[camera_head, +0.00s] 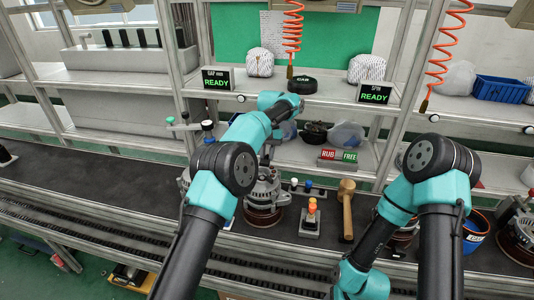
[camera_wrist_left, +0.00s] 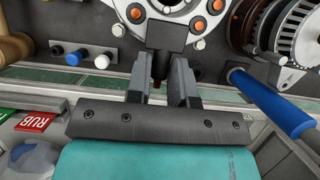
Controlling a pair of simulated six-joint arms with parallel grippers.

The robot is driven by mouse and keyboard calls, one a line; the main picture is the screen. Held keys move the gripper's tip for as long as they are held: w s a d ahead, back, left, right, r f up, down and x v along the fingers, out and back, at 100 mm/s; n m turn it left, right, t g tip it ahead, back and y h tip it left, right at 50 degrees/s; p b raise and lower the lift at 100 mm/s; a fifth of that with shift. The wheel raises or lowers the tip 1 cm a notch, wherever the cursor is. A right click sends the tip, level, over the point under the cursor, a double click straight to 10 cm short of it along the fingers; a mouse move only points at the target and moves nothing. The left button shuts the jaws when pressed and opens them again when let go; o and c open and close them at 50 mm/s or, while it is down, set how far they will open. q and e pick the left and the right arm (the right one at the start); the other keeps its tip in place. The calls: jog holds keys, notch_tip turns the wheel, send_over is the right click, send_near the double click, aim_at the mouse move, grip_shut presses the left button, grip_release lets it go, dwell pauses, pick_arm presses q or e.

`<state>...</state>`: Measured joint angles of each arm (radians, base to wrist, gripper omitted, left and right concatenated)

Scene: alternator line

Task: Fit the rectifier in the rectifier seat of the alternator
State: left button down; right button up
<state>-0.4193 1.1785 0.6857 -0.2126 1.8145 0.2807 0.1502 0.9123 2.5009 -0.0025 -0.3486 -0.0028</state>
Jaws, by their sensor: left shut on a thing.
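The alternator (camera_head: 263,196) stands on the dark bench in the middle, upright on a reddish-brown round base. Its pale top with several orange-capped spots shows at the top of the left wrist view (camera_wrist_left: 200,22). My left gripper (camera_wrist_left: 162,85) is shut on a small black block (camera_wrist_left: 167,35). The block appears over the near edge of the alternator top; I cannot tell whether it touches. I cannot tell for sure that this block is the rectifier. The rectifier seat is not clearly seen. My right arm bends down at the lower right; its gripper is out of view.
A stand with a red-orange knob (camera_head: 311,216) and a wooden mallet (camera_head: 346,208) are right of the alternator. A plate with coloured pegs (camera_wrist_left: 84,57) lies close by. A blue-handled tool (camera_wrist_left: 268,103) is on the other side. A shelf (camera_head: 330,98) runs behind. The left bench is mostly clear.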

pick_arm(q)
jog(key=shift+f, duration=1)
jog(key=c, duration=0.9)
grip_release()
jog(key=shift+r, duration=1.7)
jog(key=shift+s+r, duration=0.35)
jog(key=shift+s, duration=2.4)
jog(key=shift+s+r, duration=0.2)
jog(key=shift+s, duration=2.45)
jog(key=shift+s+r, duration=0.25)
jog(key=shift+s, duration=2.4)
